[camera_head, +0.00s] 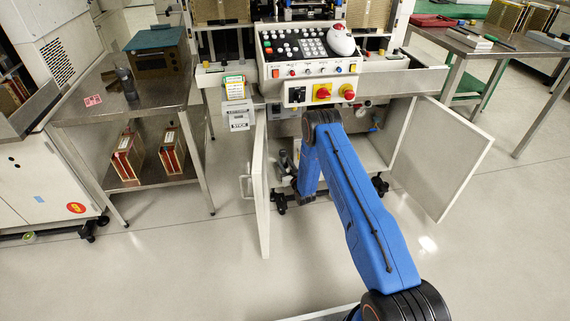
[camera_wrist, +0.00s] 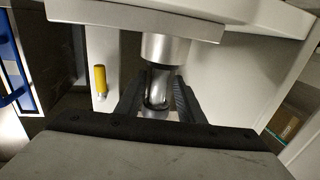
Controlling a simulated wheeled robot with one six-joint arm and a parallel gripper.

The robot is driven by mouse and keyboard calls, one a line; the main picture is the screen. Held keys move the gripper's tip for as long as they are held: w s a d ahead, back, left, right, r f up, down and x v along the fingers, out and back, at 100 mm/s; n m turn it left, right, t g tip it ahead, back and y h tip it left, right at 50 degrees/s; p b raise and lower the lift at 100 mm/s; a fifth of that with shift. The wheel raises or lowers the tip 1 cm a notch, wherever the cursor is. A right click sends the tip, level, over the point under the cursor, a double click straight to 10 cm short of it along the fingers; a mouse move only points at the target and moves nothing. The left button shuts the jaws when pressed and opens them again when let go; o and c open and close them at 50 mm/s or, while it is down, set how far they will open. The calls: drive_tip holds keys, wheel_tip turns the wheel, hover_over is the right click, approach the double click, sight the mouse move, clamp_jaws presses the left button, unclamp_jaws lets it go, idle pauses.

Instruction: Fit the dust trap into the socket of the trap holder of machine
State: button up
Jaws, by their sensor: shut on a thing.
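In the wrist view my gripper (camera_wrist: 157,90) is shut on the dust trap (camera_wrist: 160,80), a small clear and silvery cylinder between the two dark fingers. The trap holder (camera_wrist: 166,48), a grey metal cylinder under a light plate, is directly above it. The trap's upper end meets the holder's lower rim in the picture; I cannot tell whether it is inside the socket. In the head view my blue arm reaches into the open lower cabinet of the machine (camera_head: 310,68), and the trap and its holder cannot be made out.
A yellow handle (camera_wrist: 100,80) hangs left of the gripper in the wrist view. The cabinet's left door (camera_head: 256,185) and right door (camera_head: 440,160) stand open on either side of my arm. A steel table (camera_head: 85,108) stands to the left. The floor in front is clear.

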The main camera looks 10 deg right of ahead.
drive_tip(key=shift+f, duration=0.3)
drive_tip(key=o, duration=1.2)
drive_tip(key=s+d, duration=0.3)
drive_tip(key=s, duration=1.4)
drive_tip(key=shift+d, duration=0.2)
